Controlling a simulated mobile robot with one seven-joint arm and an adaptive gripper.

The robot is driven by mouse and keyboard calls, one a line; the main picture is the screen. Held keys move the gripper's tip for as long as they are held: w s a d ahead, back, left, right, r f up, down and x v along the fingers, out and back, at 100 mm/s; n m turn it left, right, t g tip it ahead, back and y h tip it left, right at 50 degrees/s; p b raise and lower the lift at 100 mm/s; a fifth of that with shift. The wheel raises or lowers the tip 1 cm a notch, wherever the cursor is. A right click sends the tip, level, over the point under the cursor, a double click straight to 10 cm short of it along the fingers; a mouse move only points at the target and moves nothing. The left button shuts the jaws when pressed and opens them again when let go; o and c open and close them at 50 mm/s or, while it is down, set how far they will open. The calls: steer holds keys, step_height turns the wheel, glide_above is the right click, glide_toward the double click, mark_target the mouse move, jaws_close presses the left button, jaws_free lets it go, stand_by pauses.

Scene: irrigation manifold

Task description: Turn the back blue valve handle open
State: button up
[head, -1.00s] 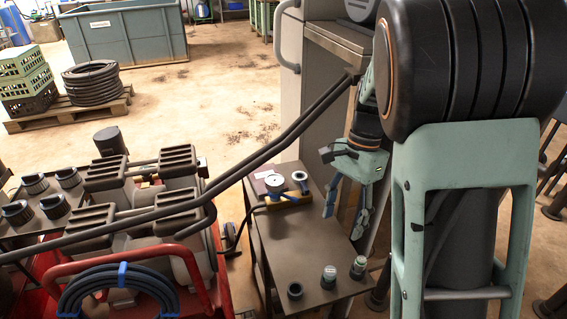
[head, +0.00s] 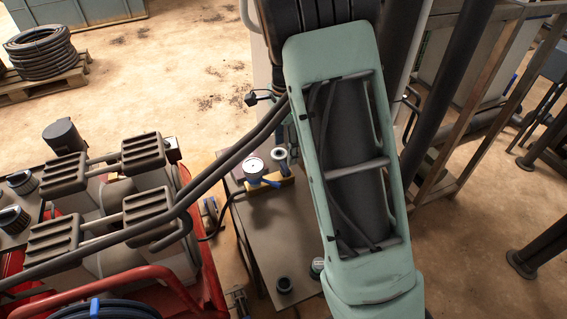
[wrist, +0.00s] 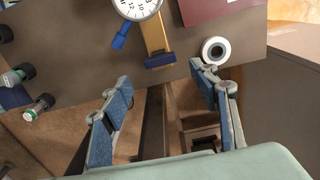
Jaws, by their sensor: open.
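A brass-coloured manifold (head: 283,186) with a round white gauge (head: 253,165) sits on the dark table. In the wrist view the manifold (wrist: 154,33) runs below the gauge (wrist: 138,6). One blue handle (wrist: 121,36) slants off its left side, and another blue piece (wrist: 160,60) lies across its near end. I cannot tell which is the back handle. A blue handle (head: 267,182) also shows beside the gauge in the head view. My gripper (wrist: 163,78) is open and empty, its fingers apart near the table edge, not touching the manifold. My arm hides most of it in the head view.
A white ring-shaped part (wrist: 215,50) lies close to the right fingertip. Small capped fittings (wrist: 40,106) stand at the table's left side. The red-framed pump unit (head: 120,215) and dark hoses lie left of the table.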

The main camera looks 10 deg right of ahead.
mark_target(285, 166)
step_height(285, 166, down, 7)
steer(key=shift+r+b, duration=0.1)
steer(key=shift+b, duration=0.6)
steer(key=c, duration=1.2)
steer(key=shift+o, duration=0.2)
